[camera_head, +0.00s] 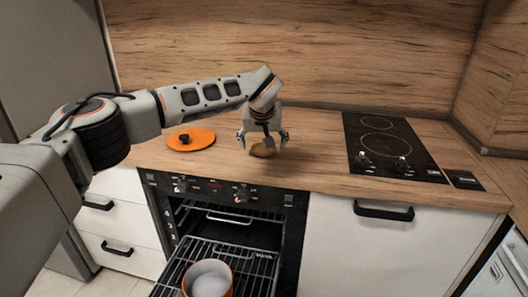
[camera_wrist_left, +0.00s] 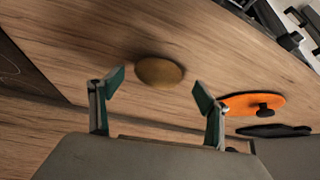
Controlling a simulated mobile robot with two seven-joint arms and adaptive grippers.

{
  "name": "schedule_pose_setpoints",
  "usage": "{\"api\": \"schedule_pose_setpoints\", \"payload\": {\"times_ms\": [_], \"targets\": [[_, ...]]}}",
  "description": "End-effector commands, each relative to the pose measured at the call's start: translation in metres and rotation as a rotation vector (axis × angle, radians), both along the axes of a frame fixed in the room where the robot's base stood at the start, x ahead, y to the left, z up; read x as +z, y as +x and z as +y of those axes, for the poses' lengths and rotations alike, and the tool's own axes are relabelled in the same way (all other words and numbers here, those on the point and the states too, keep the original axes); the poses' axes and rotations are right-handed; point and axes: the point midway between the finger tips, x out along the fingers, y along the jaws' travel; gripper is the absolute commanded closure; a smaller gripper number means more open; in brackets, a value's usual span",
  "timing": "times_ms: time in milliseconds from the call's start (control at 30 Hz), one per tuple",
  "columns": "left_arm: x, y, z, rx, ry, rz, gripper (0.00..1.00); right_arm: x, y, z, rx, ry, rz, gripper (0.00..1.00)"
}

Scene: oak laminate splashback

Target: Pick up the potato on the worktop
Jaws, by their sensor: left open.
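The potato (camera_head: 263,150) is a small brown oval lying on the wooden worktop (camera_head: 315,165), near its front edge above the oven. My left gripper (camera_head: 263,143) is over it in the head view, with a finger on each side. In the left wrist view the potato (camera_wrist_left: 159,72) lies ahead of the gap between the spread fingertips (camera_wrist_left: 159,88), apart from both. The left gripper is open and empty. My right gripper is in neither view.
An orange lid (camera_head: 203,138) with a dark knob lies left of the potato. A black hob (camera_head: 390,145) is set in the worktop at right. Below, the oven is open, with a pot (camera_head: 207,278) on its pulled-out rack (camera_head: 250,262). The wooden splashback (camera_head: 330,50) rises behind.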

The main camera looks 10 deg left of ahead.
Motion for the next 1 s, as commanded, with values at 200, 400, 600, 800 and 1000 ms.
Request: {"api": "schedule_pose_setpoints", "payload": {"times_ms": [200, 400, 600, 800, 1000], "targets": [[-0.029, 0.015, 0.001, 0.000, -0.001, 0.006, 0.24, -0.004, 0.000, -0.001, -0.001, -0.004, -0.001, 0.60], [-0.028, 0.017, 0.002, -0.001, -0.002, 0.002, 0.24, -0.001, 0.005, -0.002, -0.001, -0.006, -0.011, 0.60], [-0.027, 0.017, 0.002, -0.001, -0.002, 0.001, 0.50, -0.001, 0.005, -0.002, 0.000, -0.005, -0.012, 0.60], [-0.027, 0.017, 0.002, -0.001, -0.002, 0.001, 0.68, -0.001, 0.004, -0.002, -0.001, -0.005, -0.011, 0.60], [-0.027, 0.017, 0.002, -0.001, -0.001, 0.001, 0.68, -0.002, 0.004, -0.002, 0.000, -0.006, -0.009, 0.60]]}}
